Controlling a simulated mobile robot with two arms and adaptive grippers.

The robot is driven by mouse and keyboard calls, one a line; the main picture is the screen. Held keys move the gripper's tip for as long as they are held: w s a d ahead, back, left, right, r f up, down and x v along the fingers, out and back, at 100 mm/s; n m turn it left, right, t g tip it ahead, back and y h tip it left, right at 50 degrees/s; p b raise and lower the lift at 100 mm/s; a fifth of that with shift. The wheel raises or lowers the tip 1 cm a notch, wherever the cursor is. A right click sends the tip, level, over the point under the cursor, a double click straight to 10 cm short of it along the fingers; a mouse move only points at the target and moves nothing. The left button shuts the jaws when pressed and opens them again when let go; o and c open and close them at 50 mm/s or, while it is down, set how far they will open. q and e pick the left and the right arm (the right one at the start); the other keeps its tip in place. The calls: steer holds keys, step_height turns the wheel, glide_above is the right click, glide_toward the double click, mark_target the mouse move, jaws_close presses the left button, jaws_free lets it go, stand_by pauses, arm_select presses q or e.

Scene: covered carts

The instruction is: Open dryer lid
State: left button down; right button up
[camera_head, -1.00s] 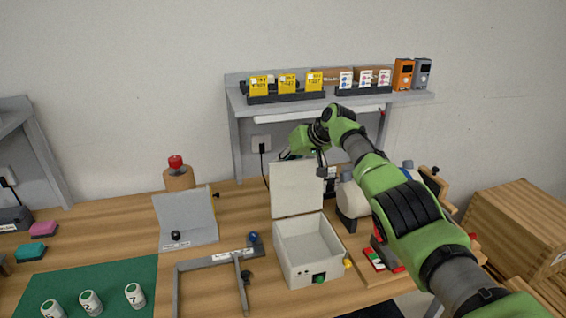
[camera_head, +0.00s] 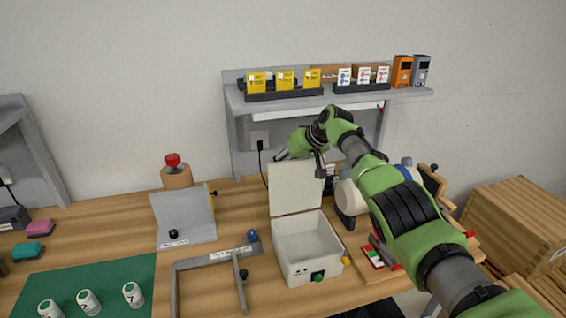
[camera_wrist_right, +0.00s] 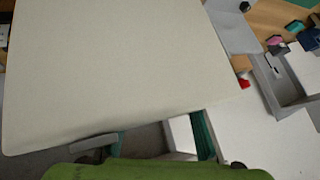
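The dryer (camera_head: 308,272) is a small white box on the wooden table, with a green button on its front. Its lid (camera_head: 296,188) stands up at the back edge, about upright, and the empty inside shows. My right arm reaches in from the right, and its gripper (camera_head: 281,155) is at the lid's top edge, partly behind it. In the right wrist view the lid (camera_wrist_right: 120,60) fills the upper left as a pale panel, close to the gripper. Whether the gripper touches the lid, and its finger opening, are unclear. My left gripper is not in view.
A grey bracket frame (camera_head: 210,259) lies left of the dryer. A grey angled stand (camera_head: 186,217) is behind it. A shelf (camera_head: 235,98) with yellow packets stands at the back. A white rounded device (camera_head: 348,198) is close on the right, beside my arm.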

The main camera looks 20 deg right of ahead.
steer(key=v, duration=1.2)
steer(key=shift+d, duration=0.1)
stand_by(0.4)
